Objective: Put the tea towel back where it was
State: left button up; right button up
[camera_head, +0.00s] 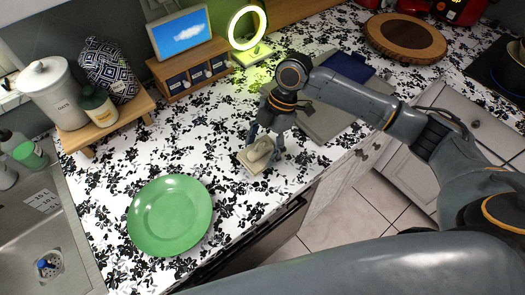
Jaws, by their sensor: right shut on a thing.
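My right gripper (265,145) points down over the patterned counter, right of the green plate. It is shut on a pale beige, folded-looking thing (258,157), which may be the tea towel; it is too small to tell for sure. The thing sits low at the fingertips, near the counter's front edge; I cannot tell whether it touches the counter. My left gripper is out of view.
A green plate (170,215) lies on the counter left of the gripper. The sink (45,235) is at the far left. A wooden stand (110,122) holds a canister, a patterned item and a bottle. A grey laptop-like slab (325,118) lies behind my right arm.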

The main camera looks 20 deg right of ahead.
aim_at(262, 155)
notch_tip(262, 155, down, 2)
jog(key=shift+f+p, duration=0.15)
jog(key=shift+p, duration=0.35)
jog(key=shift+s+f, duration=0.1)
jog(key=shift+f, duration=0.15)
jog(key=o, duration=1.1)
jog(key=shift+f, duration=0.1)
jog(key=shift+c, duration=0.2)
